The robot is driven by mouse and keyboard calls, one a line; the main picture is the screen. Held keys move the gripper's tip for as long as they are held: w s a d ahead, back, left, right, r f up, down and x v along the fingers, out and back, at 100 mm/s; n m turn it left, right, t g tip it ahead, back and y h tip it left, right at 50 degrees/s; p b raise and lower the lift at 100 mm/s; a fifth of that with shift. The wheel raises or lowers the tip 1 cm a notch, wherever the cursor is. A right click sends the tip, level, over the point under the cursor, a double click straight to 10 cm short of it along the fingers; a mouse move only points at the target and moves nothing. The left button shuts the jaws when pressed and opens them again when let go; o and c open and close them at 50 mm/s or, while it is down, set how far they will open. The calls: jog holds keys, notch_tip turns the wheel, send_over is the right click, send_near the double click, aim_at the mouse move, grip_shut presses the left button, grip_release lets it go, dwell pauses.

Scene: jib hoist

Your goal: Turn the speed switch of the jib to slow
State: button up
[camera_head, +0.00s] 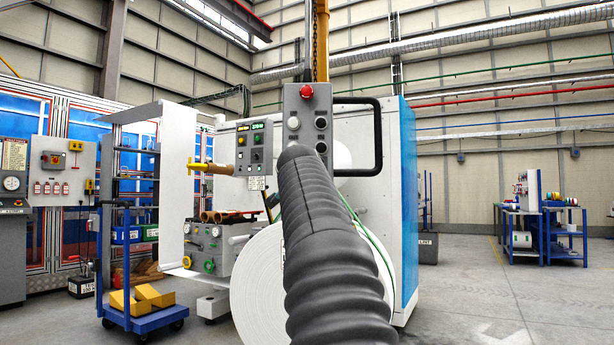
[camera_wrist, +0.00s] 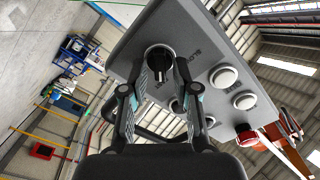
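The jib's grey control pendant (camera_head: 307,103) hangs in the middle of the head view, with a red mushroom button and several round buttons. My dark ribbed arm covers its lower part and hides my gripper there. In the wrist view the pendant face (camera_wrist: 190,35) is tilted. The speed switch (camera_wrist: 158,58), a black round knob with a pale mark, sits near the panel's end. Small lettering beside it is hard to read. My gripper (camera_wrist: 162,92) is open, its fingers apart on either side of the knob. Whether they touch it I cannot tell.
White buttons (camera_wrist: 222,77) and the red mushroom button (camera_wrist: 290,121) lie to the right on the pendant in the wrist view. A black handle (camera_head: 379,140) juts from the pendant's right side. A large white roll (camera_head: 258,285) stands behind my arm. Open floor lies right.

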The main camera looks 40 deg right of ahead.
grip_shut()
jog(key=shift+n, duration=0.3)
jog(key=n+p, duration=0.2)
jog(key=n, duration=0.6)
jog(key=n+p, duration=0.2)
jog(key=n, duration=0.7)
jog(key=shift+w+a, duration=0.15)
jog(key=shift+a, duration=0.05)
jog(key=shift+n, duration=0.3)
jog(key=shift+o, duration=1.9)
grip_release()
